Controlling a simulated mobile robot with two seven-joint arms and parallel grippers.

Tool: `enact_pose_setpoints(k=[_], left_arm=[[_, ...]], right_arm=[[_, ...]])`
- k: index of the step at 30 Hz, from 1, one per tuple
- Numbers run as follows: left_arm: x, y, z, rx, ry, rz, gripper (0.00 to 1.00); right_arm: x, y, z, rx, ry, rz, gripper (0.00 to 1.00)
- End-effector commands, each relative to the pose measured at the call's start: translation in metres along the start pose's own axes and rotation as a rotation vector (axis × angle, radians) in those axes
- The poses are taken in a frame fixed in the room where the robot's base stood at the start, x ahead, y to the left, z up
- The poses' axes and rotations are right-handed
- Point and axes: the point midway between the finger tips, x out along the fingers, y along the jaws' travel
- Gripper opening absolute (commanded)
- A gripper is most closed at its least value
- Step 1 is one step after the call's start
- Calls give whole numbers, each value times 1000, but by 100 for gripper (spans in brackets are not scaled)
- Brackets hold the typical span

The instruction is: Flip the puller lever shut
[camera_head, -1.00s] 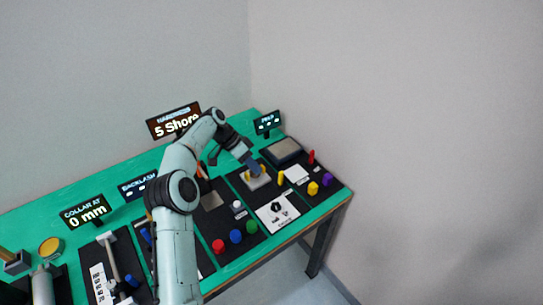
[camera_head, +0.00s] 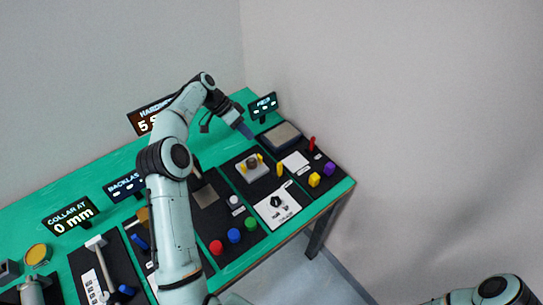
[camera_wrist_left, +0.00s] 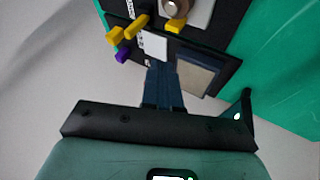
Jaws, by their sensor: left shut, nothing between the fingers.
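The puller station is a light grey block (camera_head: 257,174) with a brown round part (camera_head: 252,162) and small yellow pieces on it. An upright yellow piece (camera_head: 280,170), possibly the lever, stands just right of it. It also shows in the left wrist view (camera_wrist_left: 137,27), slanted beside a white card. I cannot tell for certain which yellow piece is the lever. My left gripper (camera_head: 247,132) is shut and empty, raised behind the station and apart from it. Its dark blue fingers (camera_wrist_left: 165,78) show in the wrist view. My right gripper is out of view.
A grey square pad (camera_head: 283,134) lies behind the white card (camera_head: 295,161). Yellow (camera_head: 314,180), purple (camera_head: 329,169) and red (camera_head: 311,144) pieces stand to the right. A small display (camera_head: 263,106) stands at the back. Red, blue and green knobs are in front.

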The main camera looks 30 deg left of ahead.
Motion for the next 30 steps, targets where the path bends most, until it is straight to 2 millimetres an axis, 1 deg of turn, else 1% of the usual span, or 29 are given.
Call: enact_pose_setpoints(k=[5, 8, 11, 21, 27, 30], left_arm=[[3, 0, 0, 0, -1, 1, 0], [13, 0, 1, 0, -2, 3, 0], [30, 0, 2, -1, -3, 4, 0], [104, 1, 1, 0, -3, 5, 0], [114, 24, 1, 0, -2, 2, 0], [117, 31, 0, 1, -1, 1, 0]], right_arm=[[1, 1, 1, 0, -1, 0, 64], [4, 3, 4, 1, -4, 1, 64], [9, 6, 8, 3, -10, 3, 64], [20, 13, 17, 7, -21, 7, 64], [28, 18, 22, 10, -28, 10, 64], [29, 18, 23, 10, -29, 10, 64]])
